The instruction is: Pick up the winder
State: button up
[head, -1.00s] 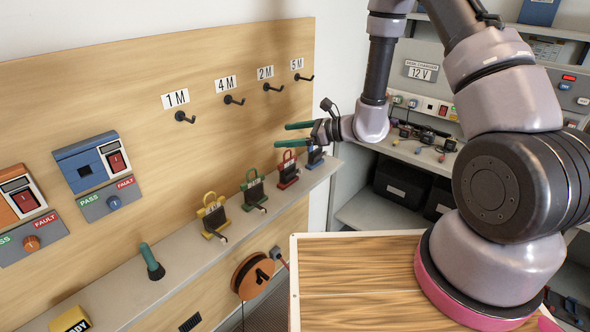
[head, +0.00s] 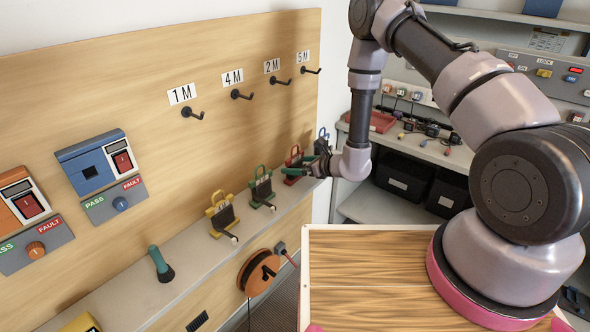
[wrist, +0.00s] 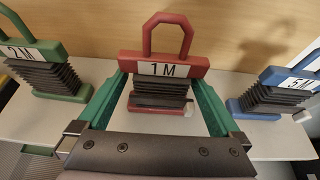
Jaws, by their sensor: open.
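A red winder (head: 292,157) stands on the shelf along the wooden panel. In the wrist view the red winder (wrist: 196,62) shows a "1 M" label, a loop handle on top and black wound cable below. My gripper (head: 303,170) is at this winder in the head view. In the wrist view my gripper (wrist: 160,88) is open, with one green finger on each side of the winder's black middle. I cannot tell whether the fingers touch it. In the head view the gripper partly hides the winder's lower part.
A green "2 M" winder (wrist: 45,70) stands to the left and a blue "5 M" winder (wrist: 275,95) to the right, with gaps between. A yellow winder (head: 222,214) and a green-handled tool (head: 160,264) stand nearer. Hooks (head: 190,113) above are empty.

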jog(key=x, duration=0.4)
jog(key=shift+w, duration=0.15)
jog(key=c, duration=1.5)
jog(key=shift+o, duration=0.2)
notch_tip(320, 180, up, 10)
